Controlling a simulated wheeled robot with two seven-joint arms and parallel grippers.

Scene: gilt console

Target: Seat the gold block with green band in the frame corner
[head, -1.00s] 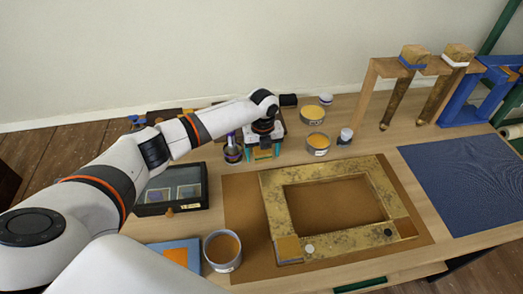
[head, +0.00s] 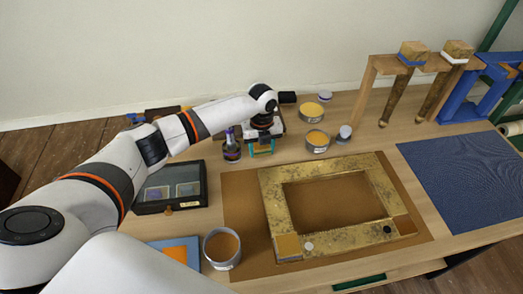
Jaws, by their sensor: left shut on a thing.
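My left gripper (head: 262,148) is shut on a small gold block (head: 262,150), mostly hidden between its teal fingers. Its green band cannot be made out clearly. The gripper is at the back of the table, behind and left of the frame. The mottled gold frame (head: 345,166) lies flat on a brown mat. Its near right corner shows a plain brown patch (head: 404,225). Its near left corner shows a tan square with a grey edge (head: 288,248). A white disc (head: 309,246) and a black disc (head: 387,230) sit on the near rail. My right gripper is not in view.
A dark bottle (head: 231,148) stands just left of the gripper, and tins (head: 317,142) stand to its right. A glass-topped case (head: 170,190) and another tin (head: 222,248) are left of the brown mat (head: 240,205). A wooden rack (head: 367,95) and blue mat (head: 465,180) are right.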

